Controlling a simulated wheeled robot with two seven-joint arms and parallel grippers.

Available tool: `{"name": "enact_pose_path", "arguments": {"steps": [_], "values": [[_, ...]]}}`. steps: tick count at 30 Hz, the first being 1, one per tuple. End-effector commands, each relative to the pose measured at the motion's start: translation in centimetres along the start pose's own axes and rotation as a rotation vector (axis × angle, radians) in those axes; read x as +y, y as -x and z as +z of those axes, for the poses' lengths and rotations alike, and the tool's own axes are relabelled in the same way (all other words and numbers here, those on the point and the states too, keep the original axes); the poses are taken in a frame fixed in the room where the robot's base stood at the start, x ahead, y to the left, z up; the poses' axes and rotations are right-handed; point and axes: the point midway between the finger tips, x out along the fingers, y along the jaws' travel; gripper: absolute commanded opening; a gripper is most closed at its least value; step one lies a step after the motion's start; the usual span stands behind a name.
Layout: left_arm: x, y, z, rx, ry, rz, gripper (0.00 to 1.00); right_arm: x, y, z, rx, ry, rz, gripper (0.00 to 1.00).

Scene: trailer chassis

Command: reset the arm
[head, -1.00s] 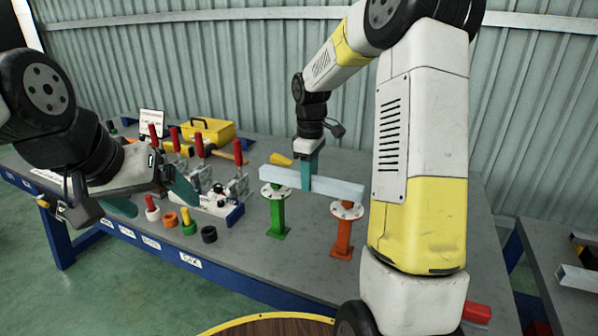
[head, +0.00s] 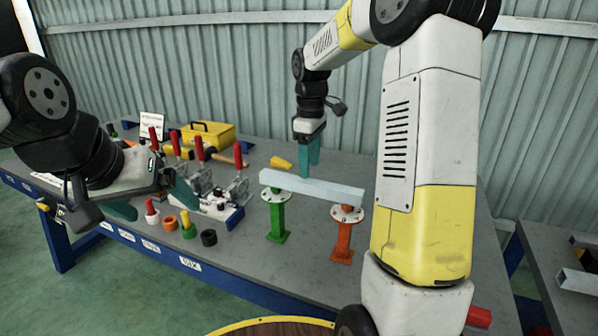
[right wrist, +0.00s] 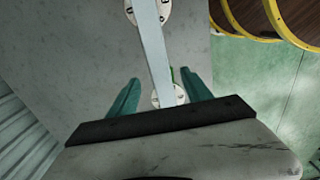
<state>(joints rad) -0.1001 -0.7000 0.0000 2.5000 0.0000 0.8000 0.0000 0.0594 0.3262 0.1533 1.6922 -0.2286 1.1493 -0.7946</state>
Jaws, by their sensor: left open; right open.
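My right gripper (head: 309,160) is open and empty above the pale square beam (head: 315,187). The beam lies across a green stand (head: 277,215) and an orange stand (head: 344,235) on the bench. In the right wrist view the beam (right wrist: 153,55) runs between the two open teal fingers (right wrist: 161,98), apparently below them. A round white stand top (right wrist: 168,96) shows at its near end. My left gripper (head: 150,202) is open and empty at the left, over the bench's front edge.
Toggle clamps with red handles (head: 199,150), a yellow toolbox (head: 208,136) and several coloured cylinders, including a black ring (head: 209,238), stand on the bench at left. A corrugated wall (head: 240,80) is behind. Bare bench lies in front of the stands.

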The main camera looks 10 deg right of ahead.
Motion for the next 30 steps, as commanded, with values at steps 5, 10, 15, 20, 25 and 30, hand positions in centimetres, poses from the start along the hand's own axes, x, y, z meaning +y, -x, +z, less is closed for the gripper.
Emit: {"name": "enact_pose_path", "arguments": {"steps": [5,10,15,20,25,30], "values": [[0.0,0.0,0.0,0.0,0.0,0.0,0.91,-0.3,1.8,0.1,0.006,-0.01,0.007,0.58],[0.0,0.0,0.0,0.0,0.0,0.0,0.91,-3.0,4.6,1.7,0.058,-0.118,0.054,0.58],[0.0,0.0,0.0,0.0,0.0,0.0,0.91,-8.0,7.6,4.5,0.172,-0.321,0.114,0.58],[0.0,0.0,0.0,0.0,0.0,0.0,0.91,-12.9,8.9,7.4,0.302,-0.519,0.142,0.58],[0.0,0.0,0.0,0.0,0.0,0.0,0.91,-17.5,8.8,9.9,0.447,-0.715,0.136,0.58],[0.0,0.0,0.0,0.0,0.0,0.0,0.91,-20.4,7.9,11.3,0.55,-0.846,0.112,0.58]]}}
